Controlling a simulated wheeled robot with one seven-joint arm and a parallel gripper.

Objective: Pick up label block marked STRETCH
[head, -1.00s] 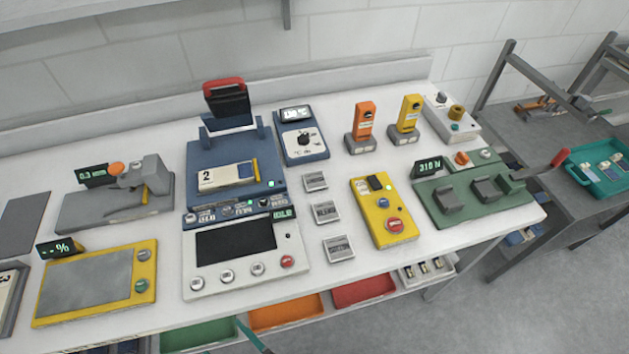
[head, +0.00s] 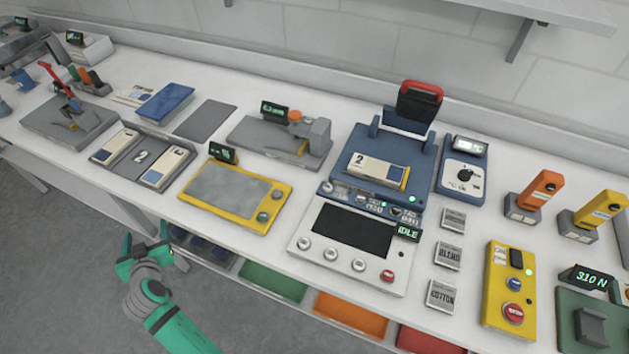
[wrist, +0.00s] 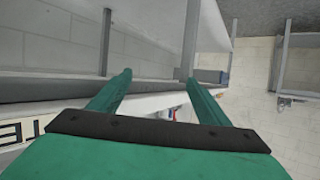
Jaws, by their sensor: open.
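Three small grey label blocks stand in a column on the white bench, right of the white control panel in the head view. The nearest block (head: 442,296) reads COTTON and the middle block (head: 448,256) reads BLEND. The lettering on the farthest block (head: 453,219) is too small to read surely, so I cannot confirm it as STRETCH. My green gripper (head: 145,243) is open and empty, in front of the bench edge at lower left, far left of the blocks. In the wrist view its two fingers (wrist: 158,78) are spread apart, with no label block between them.
The white control panel (head: 345,242) reading IDLE stands left of the blocks. A yellow button box (head: 509,287) stands close to their right, and a blue dial unit (head: 462,177) behind them. Coloured bins, including an orange one (head: 350,314), sit under the bench edge.

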